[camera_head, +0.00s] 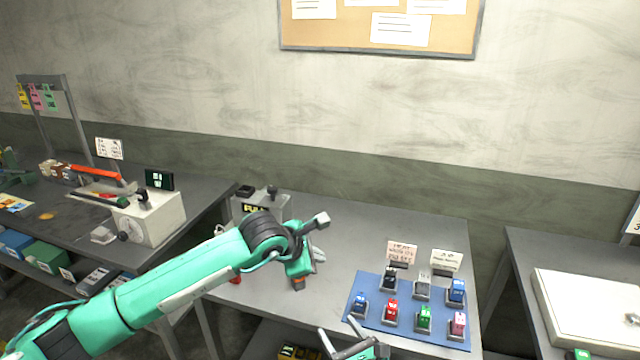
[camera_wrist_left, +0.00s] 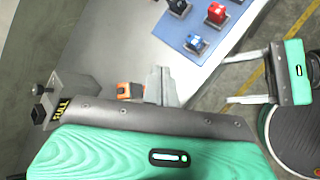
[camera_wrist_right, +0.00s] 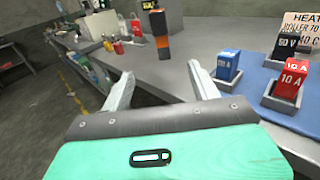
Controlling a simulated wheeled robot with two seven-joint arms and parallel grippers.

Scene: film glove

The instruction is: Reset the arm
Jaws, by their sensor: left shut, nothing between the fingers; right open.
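My left arm reaches in from the left in the head view. My left gripper (camera_head: 318,254) is above the middle table; in the left wrist view its fingers (camera_wrist_left: 162,84) are together with nothing between them.
A blue mat (camera_head: 376,290) bears several coloured blocks, with two signs behind. An orange and black object (camera_wrist_right: 162,47) stands on the table beyond my right gripper. A grey box (camera_head: 275,208) stands at the back left. A bench and a white case (camera_head: 585,300) flank the table.

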